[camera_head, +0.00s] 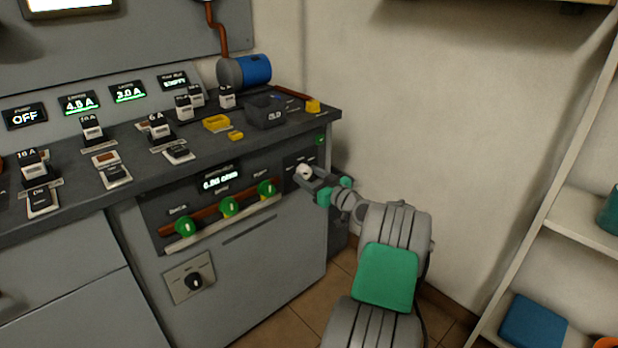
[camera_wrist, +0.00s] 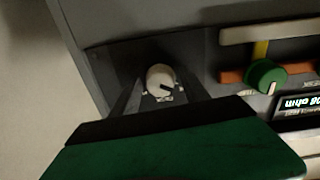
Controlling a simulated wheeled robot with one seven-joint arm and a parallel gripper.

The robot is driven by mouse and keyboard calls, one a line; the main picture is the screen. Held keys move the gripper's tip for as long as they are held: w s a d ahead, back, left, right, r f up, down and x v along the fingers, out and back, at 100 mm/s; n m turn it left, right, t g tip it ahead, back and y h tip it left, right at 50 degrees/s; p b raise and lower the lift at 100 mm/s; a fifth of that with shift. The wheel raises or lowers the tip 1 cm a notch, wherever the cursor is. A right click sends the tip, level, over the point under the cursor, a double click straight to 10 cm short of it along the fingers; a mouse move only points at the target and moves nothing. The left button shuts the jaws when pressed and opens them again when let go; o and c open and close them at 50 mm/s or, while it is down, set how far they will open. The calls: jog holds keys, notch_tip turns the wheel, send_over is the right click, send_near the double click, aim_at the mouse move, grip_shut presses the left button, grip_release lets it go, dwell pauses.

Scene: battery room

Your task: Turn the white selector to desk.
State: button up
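The white selector (camera_head: 304,171) is a small round knob on the dark front panel of the grey bench, near its right end. In the wrist view the white selector (camera_wrist: 159,78) has a dark pointer mark and small labels around it, too blurred to read. My gripper (camera_head: 309,181) is at the selector, reaching in from the right. In the wrist view my gripper (camera_wrist: 160,92) has its two fingers apart, one on each side of the knob. I cannot tell whether either finger touches it.
Green knobs (camera_head: 229,206) on the same panel lie left of the selector, above a pale rail. A black rotary knob (camera_head: 194,281) is lower on the cabinet. A dark box (camera_head: 265,112) stands on the bench top. A white shelf (camera_head: 585,221) is at right.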

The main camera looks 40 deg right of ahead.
grip_shut()
dwell(0.3)
jog(key=shift+m, duration=0.5)
jog(key=m+p, duration=0.2)
jog(key=m, duration=0.3)
jog(key=shift+a+r, duration=0.1)
jog(key=shift+r, duration=0.05)
jog(key=m+p, duration=0.3)
jog(key=m, duration=0.2)
jog(key=shift+m, duration=0.3)
jog(key=shift+o, duration=0.9)
grip_release()
